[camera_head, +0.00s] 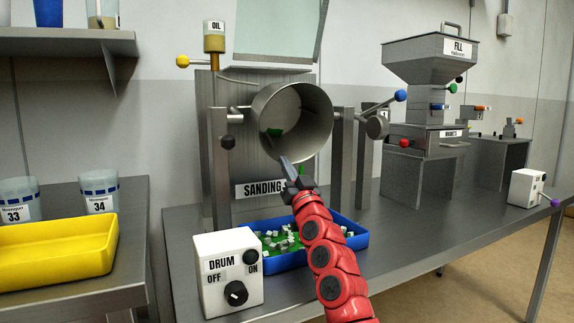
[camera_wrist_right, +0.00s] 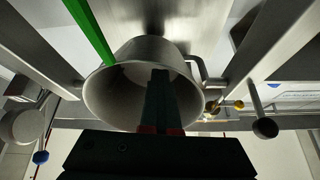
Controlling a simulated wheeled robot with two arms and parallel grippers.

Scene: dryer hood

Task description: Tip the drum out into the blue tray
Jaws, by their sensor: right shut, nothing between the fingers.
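The grey metal drum (camera_head: 318,112) hangs between two posts, its open mouth tilted toward me. A green piece (camera_head: 274,132) shows inside it. The blue tray (camera_head: 356,240) lies on the bench below, holding several small white cubes and green matter; my right arm covers part of it. My right gripper (camera_head: 286,164) is shut and empty, just in front of the drum's lower rim. In the wrist view its dark fingers (camera_wrist_right: 161,80) overlap the drum mouth (camera_wrist_right: 100,100); I cannot tell whether they touch. My left gripper is not in view.
A white drum switch box (camera_head: 228,272) stands at the bench front, beside the tray. A SANDING sign (camera_head: 260,189) is behind my gripper. The fill hopper (camera_head: 428,60) stands right. A yellow tray (camera_head: 60,250) is on the left bench. A green bar (camera_wrist_right: 90,30) crosses the wrist view.

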